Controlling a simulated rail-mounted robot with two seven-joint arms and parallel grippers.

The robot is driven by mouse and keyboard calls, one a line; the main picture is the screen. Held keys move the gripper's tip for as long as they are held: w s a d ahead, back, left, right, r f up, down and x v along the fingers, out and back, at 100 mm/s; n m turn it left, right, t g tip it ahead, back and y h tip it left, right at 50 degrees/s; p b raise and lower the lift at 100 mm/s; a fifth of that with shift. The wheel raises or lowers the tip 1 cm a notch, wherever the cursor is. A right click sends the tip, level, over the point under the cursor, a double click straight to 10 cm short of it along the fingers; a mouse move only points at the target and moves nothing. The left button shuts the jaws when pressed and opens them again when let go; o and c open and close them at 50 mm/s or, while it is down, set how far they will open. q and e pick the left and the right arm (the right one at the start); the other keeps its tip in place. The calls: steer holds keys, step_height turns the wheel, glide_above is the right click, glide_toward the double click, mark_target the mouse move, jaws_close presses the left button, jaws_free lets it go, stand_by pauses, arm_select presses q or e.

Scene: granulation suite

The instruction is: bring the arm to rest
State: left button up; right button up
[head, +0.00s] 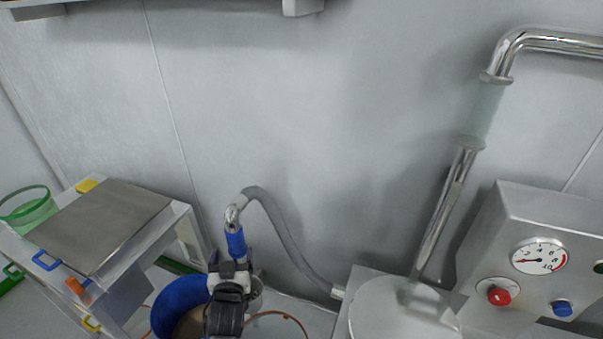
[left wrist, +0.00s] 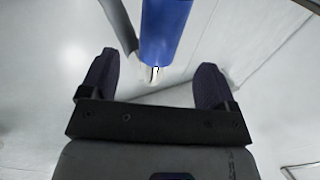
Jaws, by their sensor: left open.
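My left gripper (head: 229,270) is at the bottom centre-left of the head view, just below the blue grip (head: 236,243) of a suction wand. In the left wrist view the two dark fingers of the gripper (left wrist: 153,75) stand wide apart. The blue grip (left wrist: 165,30) shows there beyond the fingertips, with clear space to each finger. The wand has a bent metal top (head: 232,215) joined to a grey hose (head: 285,235). My gripper and arm hide the wand's lower part, so I cannot tell what supports it. My right gripper is not in view.
A white cart (head: 180,225) with a steel plate (head: 100,222) and green container (head: 28,210) is further left. A steel machine (head: 400,305) with a gauge panel (head: 545,225) stands right.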

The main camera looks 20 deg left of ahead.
arm_select(q)
step_height(320, 180, down, 4)
steer(key=s+g+h, duration=0.1)
steer(key=g, duration=0.3)
steer(key=s+d+m+g+h, duration=0.45)
steer(key=s+d+h, duration=0.25)
steer(key=s+d, duration=0.5)
steer(key=s+d+f+m+g, duration=0.15)
steer(key=s+f, duration=0.35)
steer(key=s, duration=0.5)
steer(key=s+f+m+g, duration=0.2)
steer(key=s+f, duration=0.3)
steer(key=s, duration=0.5)
step_height(320, 180, up, 38)
steer(key=p, duration=3.8)
steer(key=shift+s+h, duration=0.3)
steer(key=shift+s, duration=0.15)
